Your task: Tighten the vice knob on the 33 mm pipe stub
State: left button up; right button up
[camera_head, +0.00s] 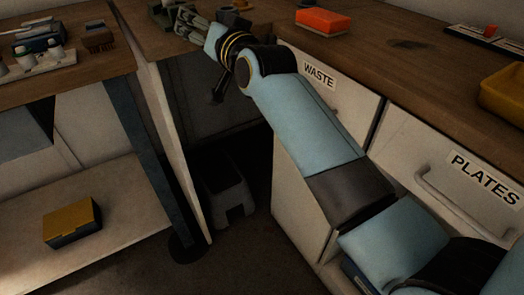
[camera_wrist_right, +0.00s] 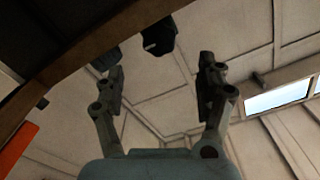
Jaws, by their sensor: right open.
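My right gripper (camera_head: 188,22) is at the top of the head view, over the corner of the wooden bench. In the right wrist view its two fingers stand wide apart with nothing between the tips (camera_wrist_right: 162,78). A dark rounded piece (camera_wrist_right: 159,37) with a small light mark shows beyond the fingers, apart from them; I cannot tell whether it is the vice knob. Another dark rounded piece (camera_wrist_right: 105,59) is near the left finger. The pipe stub and vice cannot be made out in either view. My left gripper is not in view.
An orange-red block (camera_head: 323,20) lies on the right counter (camera_head: 385,45), with a yellow tray (camera_head: 503,92) further right. Drawers marked WASTE (camera_head: 319,75) and PLATES (camera_head: 486,178) are below. Small bottles and a brush (camera_head: 99,38) stand on the left bench. A yellow-topped box (camera_head: 72,222) sits on a low shelf.

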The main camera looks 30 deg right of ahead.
jog(key=w, duration=1)
jog(key=shift+w+a+f, duration=0.15)
jog(key=shift+w+f, duration=0.1)
jog(key=shift+w, duration=0.1)
jog(key=n+b, duration=0.1)
jog(key=n, duration=0.1)
jog(key=n+b, duration=0.4)
jog(key=shift+s+a+f, duration=0.1)
jog(key=shift+s+f, duration=0.05)
jog(key=shift+f, duration=0.15)
jog(key=s+n+p, duration=0.1)
jog(key=s+p, duration=0.2)
jog(key=s, duration=0.8)
jog(key=s+d+f+g+p, duration=0.1)
jog(key=s+f+g+p, duration=0.2)
jog(key=f, duration=1)
jog(key=s+d+f+g+p, duration=0.1)
jog(key=s+f+g+p, duration=0.3)
jog(key=s+f, duration=0.6)
notch_tip(320, 180, down, 5)
jog(key=shift+d+r+g, duration=0.2)
jog(key=shift+d+g, duration=0.05)
jog(key=shift+g, duration=0.05)
